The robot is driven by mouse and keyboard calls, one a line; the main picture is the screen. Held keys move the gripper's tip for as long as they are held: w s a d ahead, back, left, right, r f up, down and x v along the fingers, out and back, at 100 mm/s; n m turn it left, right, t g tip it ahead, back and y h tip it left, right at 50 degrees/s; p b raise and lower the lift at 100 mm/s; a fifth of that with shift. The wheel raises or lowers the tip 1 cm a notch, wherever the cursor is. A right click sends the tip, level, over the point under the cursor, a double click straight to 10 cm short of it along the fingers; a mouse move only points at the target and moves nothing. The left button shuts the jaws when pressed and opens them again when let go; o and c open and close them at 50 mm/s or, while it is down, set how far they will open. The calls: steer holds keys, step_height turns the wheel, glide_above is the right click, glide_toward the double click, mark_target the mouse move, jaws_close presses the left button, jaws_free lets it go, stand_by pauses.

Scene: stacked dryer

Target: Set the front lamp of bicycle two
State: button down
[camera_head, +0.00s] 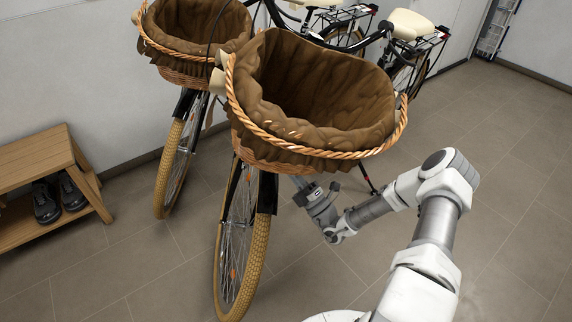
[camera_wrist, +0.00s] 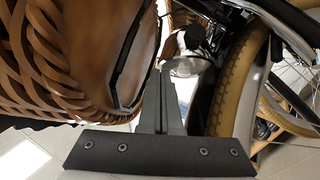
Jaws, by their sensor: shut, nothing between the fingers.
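Two bicycles with wicker baskets stand side by side, and my arm reaches to the nearer one (camera_head: 245,235). Its basket (camera_head: 305,150) has a brown cloth liner and hides my fingertips in the head view. In the wrist view, my gripper (camera_wrist: 166,78) is shut and empty, pointing up between the basket's wicker wall (camera_wrist: 60,60) and the front wheel (camera_wrist: 238,85). A round, shiny lamp (camera_wrist: 185,66) with a dark cap is right at my fingertips. I cannot tell whether they touch it or whether it is lit.
The other bicycle's basket (camera_head: 195,35) is behind and to the left. A wooden shoe bench (camera_head: 45,165) with dark shoes (camera_head: 47,200) stands at the left wall. The tiled floor (camera_head: 510,200) on the right is clear.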

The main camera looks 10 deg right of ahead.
steer(key=p, duration=0.1)
steer(key=r+p, duration=0.1)
steer(key=shift+w+d+r+m+p, duration=0.3)
steer(key=shift+w+d+p, duration=0.05)
steer(key=shift+d+p, duration=0.05)
steer(key=shift+s, duration=0.15)
